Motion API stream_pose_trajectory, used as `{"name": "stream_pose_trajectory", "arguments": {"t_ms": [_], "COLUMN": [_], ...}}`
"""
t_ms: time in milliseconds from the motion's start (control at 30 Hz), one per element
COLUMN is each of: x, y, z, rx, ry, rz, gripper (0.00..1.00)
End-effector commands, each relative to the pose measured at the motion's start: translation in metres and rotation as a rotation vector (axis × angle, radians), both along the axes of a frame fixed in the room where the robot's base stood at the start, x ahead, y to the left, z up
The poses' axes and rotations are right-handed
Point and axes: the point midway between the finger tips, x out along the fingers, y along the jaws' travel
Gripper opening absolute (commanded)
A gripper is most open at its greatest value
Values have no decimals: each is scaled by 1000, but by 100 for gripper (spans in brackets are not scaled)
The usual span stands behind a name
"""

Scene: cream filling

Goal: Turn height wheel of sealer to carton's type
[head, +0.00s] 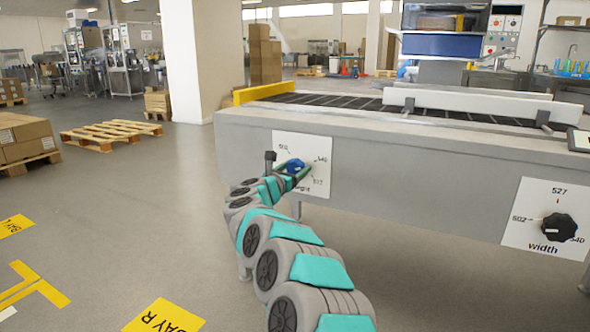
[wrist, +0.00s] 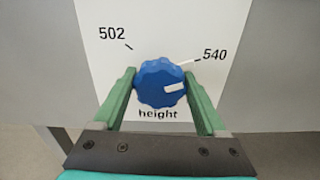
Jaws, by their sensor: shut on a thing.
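The height wheel is a blue lobed knob (wrist: 160,84) on a white dial plate (wrist: 100,15), centred in the wrist view. Its thin white pointer reaches up and right towards the 540 mark; a white block on its face sits right of centre. The 502 mark is at upper left. My gripper (wrist: 160,76) is shut on the knob, with one green finger along each side. In the head view my gripper (head: 294,171) is at the height plate on the left of the sealer's (head: 400,155) front. Part of the lower right label there is hard to read.
A black width knob (head: 559,228) on its own white plate is at the sealer's right, its pointer towards 502. A screen edge (head: 579,140) shows above it. Boxes (head: 24,138), a wooden pallet (head: 110,134) and a pillar (head: 196,60) stand at left.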

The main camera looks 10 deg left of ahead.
Motion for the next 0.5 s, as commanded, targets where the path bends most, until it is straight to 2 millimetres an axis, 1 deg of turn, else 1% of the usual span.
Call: {"name": "stream_pose_trajectory", "arguments": {"t_ms": [33,133,367,500], "x": [0,0,0,0], "y": [0,0,0,0], "z": [0,0,0,0], "rx": [0,0,-19,-65], "ry": [0,0,7,24], "rz": [0,0,0,0], "gripper": [29,18,18,18]}}
